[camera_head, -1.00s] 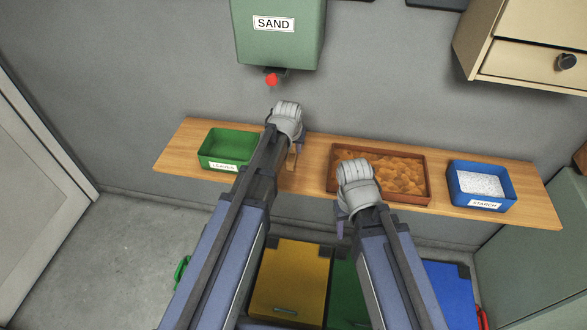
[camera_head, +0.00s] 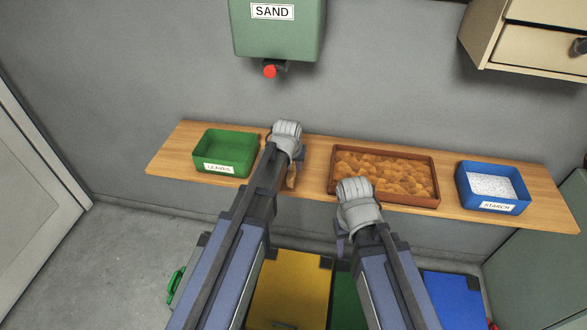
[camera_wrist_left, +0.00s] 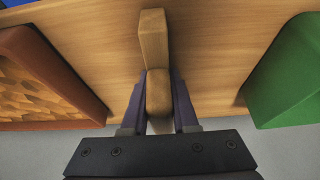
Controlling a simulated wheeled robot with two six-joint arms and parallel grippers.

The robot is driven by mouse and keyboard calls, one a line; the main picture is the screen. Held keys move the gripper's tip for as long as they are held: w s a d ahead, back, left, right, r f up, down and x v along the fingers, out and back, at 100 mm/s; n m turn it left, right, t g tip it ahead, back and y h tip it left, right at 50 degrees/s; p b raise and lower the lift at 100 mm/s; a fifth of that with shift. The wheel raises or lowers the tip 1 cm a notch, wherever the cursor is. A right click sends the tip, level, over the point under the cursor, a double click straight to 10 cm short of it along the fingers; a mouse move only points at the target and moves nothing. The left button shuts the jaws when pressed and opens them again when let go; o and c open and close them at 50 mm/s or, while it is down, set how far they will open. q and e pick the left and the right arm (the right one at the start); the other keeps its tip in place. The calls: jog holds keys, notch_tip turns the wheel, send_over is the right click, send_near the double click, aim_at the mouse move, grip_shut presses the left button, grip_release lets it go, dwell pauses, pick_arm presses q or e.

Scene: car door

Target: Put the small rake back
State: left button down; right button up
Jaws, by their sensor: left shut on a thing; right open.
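My left gripper (camera_head: 286,140) is over the wooden shelf, between the green tray and the brown tray. In the left wrist view its two fingers (camera_wrist_left: 158,100) are shut on a pale wooden piece (camera_wrist_left: 154,42), which I take to be the small rake. A bit of this wood also shows beside the hand in the head view (camera_head: 291,179). Any tines are hidden, and I cannot tell whether the piece touches the shelf. My right gripper (camera_head: 357,203) is open, near the shelf's front edge before the brown tray; its fingertips are mostly hidden by the grey glove-like cover.
The shelf (camera_head: 170,160) holds the green LEAVES tray (camera_head: 223,168), a brown tray (camera_head: 431,202) of tan lumps and the blue STARCH tray (camera_head: 488,205). A green SAND dispenser (camera_head: 278,38) with a red knob hangs above. A beige drawer cabinet (camera_head: 530,50) is upper right.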

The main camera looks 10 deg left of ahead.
pick_arm(q)
jog(key=shift+f, duration=0.2)
jog(key=c, duration=0.7)
grip_release()
jog(key=shift+r, duration=0.1)
jog(key=shift+r, duration=0.1)
jog(key=p+v, duration=1.1)
jog(key=v, duration=0.1)
jog(key=s+d+m+g, duration=0.1)
jog(key=s+d, duration=0.1)
jog(key=s, duration=0.5)
jog(key=s+d+f+m+g+y, duration=0.1)
jog(key=s+d+g, duration=0.1)
jog(key=s, duration=0.5)
jog(key=s+d+m+g, duration=0.1)
jog(key=s+d, duration=0.3)
jog(key=s, duration=0.3)
jog(key=shift+s+f+m+g, duration=0.1)
jog(key=shift+f+m+g, duration=0.1)
jog(key=shift+m+g, duration=0.2)
